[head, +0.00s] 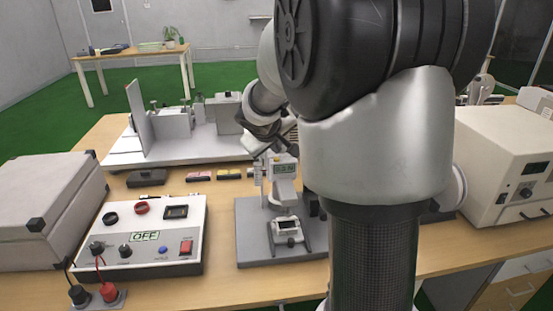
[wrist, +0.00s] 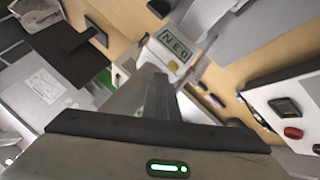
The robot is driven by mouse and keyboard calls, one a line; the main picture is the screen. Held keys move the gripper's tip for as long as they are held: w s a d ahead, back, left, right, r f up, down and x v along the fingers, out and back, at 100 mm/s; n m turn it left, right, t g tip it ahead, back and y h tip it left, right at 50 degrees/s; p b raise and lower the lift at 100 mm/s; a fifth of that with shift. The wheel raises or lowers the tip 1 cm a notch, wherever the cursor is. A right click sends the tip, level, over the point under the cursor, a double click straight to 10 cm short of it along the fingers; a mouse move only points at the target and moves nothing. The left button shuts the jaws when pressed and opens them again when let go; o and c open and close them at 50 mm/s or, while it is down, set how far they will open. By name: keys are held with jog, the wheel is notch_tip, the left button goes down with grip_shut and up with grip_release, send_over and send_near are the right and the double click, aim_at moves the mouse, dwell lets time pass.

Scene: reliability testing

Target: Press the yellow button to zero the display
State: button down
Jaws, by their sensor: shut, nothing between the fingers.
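The device with the display (head: 284,168) stands on a grey base plate (head: 255,228) near the middle of the bench. In the wrist view its display (wrist: 173,46) is lit greenish with dark characters that I cannot read surely. The yellow button (wrist: 173,66) shows just below the display in the wrist view; I cannot make it out in the head view. My gripper (wrist: 158,82) is shut and empty, its tips close to the button in the picture. I cannot tell whether they touch it. In the head view the gripper is above the device, partly hidden by my arm.
A white control box (head: 150,235) with an OFF display, knobs and a red switch stands left of the device. A grey case (head: 45,210) is at the far left, a beige instrument (head: 505,165) at the right. A metal fixture (head: 180,135) and small blocks lie behind.

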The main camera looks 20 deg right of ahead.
jog(key=shift+f, duration=0.1)
jog(key=shift+f+b, duration=0.35)
jog(key=shift+b, duration=0.3)
jog(key=shift+f+b, duration=0.35)
jog(key=shift+b, duration=0.1)
dwell(0.5)
dwell(0.4)
jog(key=shift+r+p, duration=0.5)
jog(key=shift+r, duration=0.25)
jog(key=shift+r, duration=0.1)
notch_tip(320, 180, up, 5)
jog(key=p, duration=0.4)
